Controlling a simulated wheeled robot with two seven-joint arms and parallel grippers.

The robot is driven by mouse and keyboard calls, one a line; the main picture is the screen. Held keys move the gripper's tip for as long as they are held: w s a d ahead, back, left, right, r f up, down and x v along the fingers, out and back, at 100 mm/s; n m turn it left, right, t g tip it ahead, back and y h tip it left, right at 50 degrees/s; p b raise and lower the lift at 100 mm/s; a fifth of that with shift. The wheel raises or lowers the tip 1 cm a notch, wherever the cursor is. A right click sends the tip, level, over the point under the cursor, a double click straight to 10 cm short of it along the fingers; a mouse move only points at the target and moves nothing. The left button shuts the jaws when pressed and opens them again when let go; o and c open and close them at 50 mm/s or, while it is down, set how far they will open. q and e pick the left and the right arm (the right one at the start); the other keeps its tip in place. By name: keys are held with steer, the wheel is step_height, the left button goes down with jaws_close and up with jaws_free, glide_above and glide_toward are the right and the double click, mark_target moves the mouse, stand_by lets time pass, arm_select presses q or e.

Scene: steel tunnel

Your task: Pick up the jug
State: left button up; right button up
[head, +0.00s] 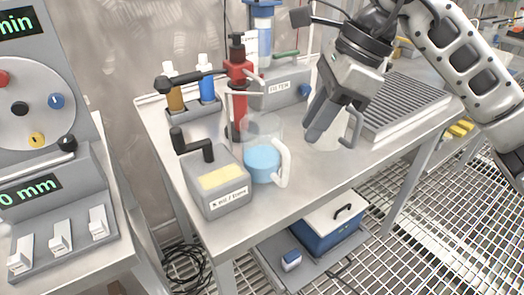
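A clear jug (262,160) with blue liquid in its lower part stands upright on the steel table (290,200), its pale handle (284,163) facing right. The gripper is apart from the blue-liquid jug. My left gripper is out of view.
A grey block with a black crank (212,182) stands close left of the blue-liquid jug. Behind are a red pump-like device (238,75), amber and blue bottles (207,85) and a ridged grey tray (402,103). The table's front strip is clear.

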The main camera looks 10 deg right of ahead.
mark_target(284, 184)
steer(key=x, duration=1)
steer(key=shift+s+a+f+b, duration=0.15)
steer(key=shift+a+f+b, duration=0.1)
steer(key=shift+f+b, duration=0.1)
steer(key=shift+c, duration=0.2)
jaws_close()
